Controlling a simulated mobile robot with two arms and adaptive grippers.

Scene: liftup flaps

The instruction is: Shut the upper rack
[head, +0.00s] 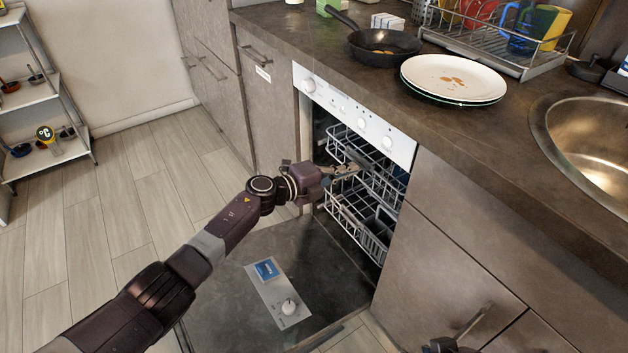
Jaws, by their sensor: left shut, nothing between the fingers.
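The dishwasher stands open under the counter, its door (235,300) lowered flat near the floor. The upper rack (385,178) is a grey wire basket inside the opening, and its front lies by my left gripper. The lower rack (372,240) shows beneath it, also inside or near the opening. My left gripper (352,167) is shut and empty at the front of the upper rack; whether it touches the wires is hard to tell. My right gripper (447,346) shows only in part at the bottom edge, and its fingers cannot be made out.
On the counter (480,120) are a black pan (384,45), stacked plates (453,78), a dish drainer (500,45) and a sink (590,150). A drawer handle (473,320) juts out at lower right. The floor at left is clear up to a shelf (40,90).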

